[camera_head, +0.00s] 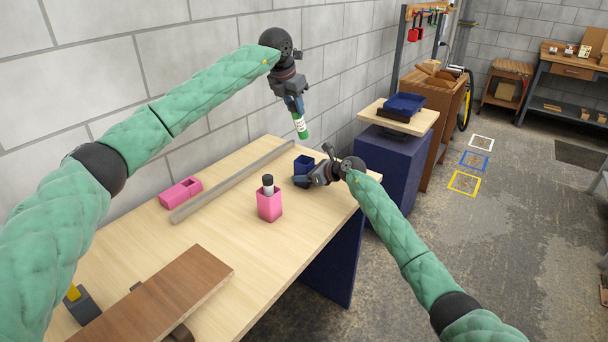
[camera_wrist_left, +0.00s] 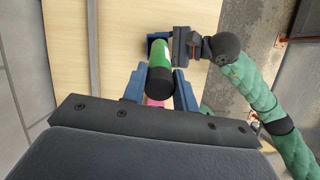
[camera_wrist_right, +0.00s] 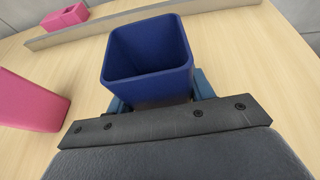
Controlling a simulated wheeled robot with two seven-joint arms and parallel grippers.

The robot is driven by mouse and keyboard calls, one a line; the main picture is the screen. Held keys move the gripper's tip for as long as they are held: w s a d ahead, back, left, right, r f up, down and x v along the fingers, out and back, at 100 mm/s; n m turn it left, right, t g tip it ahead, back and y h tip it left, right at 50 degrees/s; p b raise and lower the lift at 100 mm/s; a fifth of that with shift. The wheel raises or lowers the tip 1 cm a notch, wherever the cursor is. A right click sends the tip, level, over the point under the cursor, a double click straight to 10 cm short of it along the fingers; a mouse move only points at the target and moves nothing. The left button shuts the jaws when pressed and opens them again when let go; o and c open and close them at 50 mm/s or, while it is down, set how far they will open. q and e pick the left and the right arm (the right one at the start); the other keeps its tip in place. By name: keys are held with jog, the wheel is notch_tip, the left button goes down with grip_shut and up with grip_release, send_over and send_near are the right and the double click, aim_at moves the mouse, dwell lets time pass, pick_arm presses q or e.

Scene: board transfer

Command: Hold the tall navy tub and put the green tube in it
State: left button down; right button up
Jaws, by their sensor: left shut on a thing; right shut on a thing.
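The green tube (camera_head: 300,126), with a white label and a dark end, hangs upright below my left gripper (camera_head: 295,106), which is shut on it. It is held in the air above the far part of the table. In the left wrist view the tube (camera_wrist_left: 158,70) sits between the blue fingers. The navy tub (camera_head: 303,166) stands at the table's far right, open at the top. My right gripper (camera_head: 318,177) is shut on its near side. In the right wrist view the tub (camera_wrist_right: 150,60) looks empty. The tube is above the tub and apart from it.
A tall pink tub (camera_head: 269,207) holding a dark-capped tube (camera_head: 268,184) stands left of my right gripper. A low pink box (camera_head: 180,192) lies behind a long grey bar (camera_head: 232,181). A brown board (camera_head: 157,298) lies at the near left.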

pick_arm(q)
notch_tip(320, 180, down, 11)
dwell(1.6)
jog(key=c, duration=1)
grip_release()
jog(key=shift+r, duration=0.1)
jog(key=v, duration=1.1)
jog(key=shift+s+a+r, duration=0.1)
jog(key=shift+a+r, duration=0.1)
jog(key=shift+r, duration=0.2)
pick_arm(e)
jog(key=o, duration=1.1)
jog(key=shift+c, duration=0.2)
